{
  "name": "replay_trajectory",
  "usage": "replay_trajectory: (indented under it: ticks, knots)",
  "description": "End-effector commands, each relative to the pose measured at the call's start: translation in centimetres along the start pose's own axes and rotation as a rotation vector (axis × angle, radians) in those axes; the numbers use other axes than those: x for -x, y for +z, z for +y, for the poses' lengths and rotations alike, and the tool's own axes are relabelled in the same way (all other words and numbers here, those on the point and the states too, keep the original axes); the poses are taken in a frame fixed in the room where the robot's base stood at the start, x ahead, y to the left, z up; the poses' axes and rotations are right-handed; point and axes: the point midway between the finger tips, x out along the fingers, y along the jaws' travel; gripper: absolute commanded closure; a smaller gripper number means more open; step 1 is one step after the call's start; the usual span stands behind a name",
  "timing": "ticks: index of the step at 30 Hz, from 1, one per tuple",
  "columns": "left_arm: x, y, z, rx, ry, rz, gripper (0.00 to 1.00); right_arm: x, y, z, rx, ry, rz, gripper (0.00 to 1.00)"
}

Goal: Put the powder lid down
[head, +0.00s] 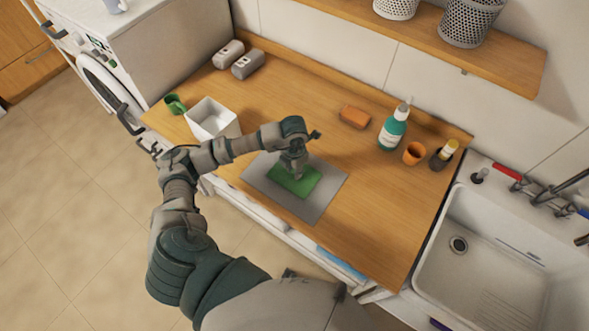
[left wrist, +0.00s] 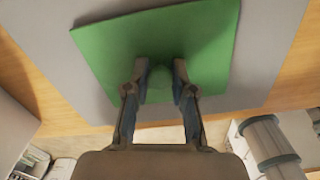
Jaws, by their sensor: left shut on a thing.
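The green square powder lid (head: 309,184) is at the grey mat (head: 325,188) on the wooden counter. In the left wrist view the lid (left wrist: 200,40) fills the upper middle, flat side toward the camera. My left gripper (head: 296,174) points down over the lid. In the left wrist view its two fingers (left wrist: 160,70) are shut on a green knob in the lid. The lid lies over the mat, but I cannot tell whether it touches it. The white open box (head: 213,117) stands to the left of the mat. My right gripper is not in view.
A green cup (head: 175,103) is left of the box. An orange sponge (head: 354,117), teal bottle (head: 391,132), orange cup (head: 414,153) and dark yellow-capped bottle (head: 443,155) stand to the right. Two grey objects (head: 247,64) are at the back. The sink (head: 480,255) is far right.

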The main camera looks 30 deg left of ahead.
Motion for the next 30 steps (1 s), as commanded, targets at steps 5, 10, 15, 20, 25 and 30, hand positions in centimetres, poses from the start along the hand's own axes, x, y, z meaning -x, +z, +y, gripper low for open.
replay_trajectory:
  ticks: [5,10,15,20,25,30]
  knots:
    - [-0.1,0.0,0.0,0.000,0.000,0.001,0.51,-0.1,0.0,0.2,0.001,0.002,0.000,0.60]
    - [-0.1,0.0,0.0,0.001,0.000,0.001,0.51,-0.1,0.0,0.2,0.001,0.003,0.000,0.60]
    - [0.6,0.0,0.1,0.001,0.000,-0.001,0.51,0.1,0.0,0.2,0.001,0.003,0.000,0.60]
    - [3.3,0.1,0.0,-0.001,0.002,-0.003,0.51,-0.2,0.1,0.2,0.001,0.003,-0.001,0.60]
    - [7.3,0.1,0.0,-0.001,0.002,-0.005,0.51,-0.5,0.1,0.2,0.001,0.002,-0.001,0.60]
    - [10.4,0.1,0.0,0.000,0.001,-0.003,0.51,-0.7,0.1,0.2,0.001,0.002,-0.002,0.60]
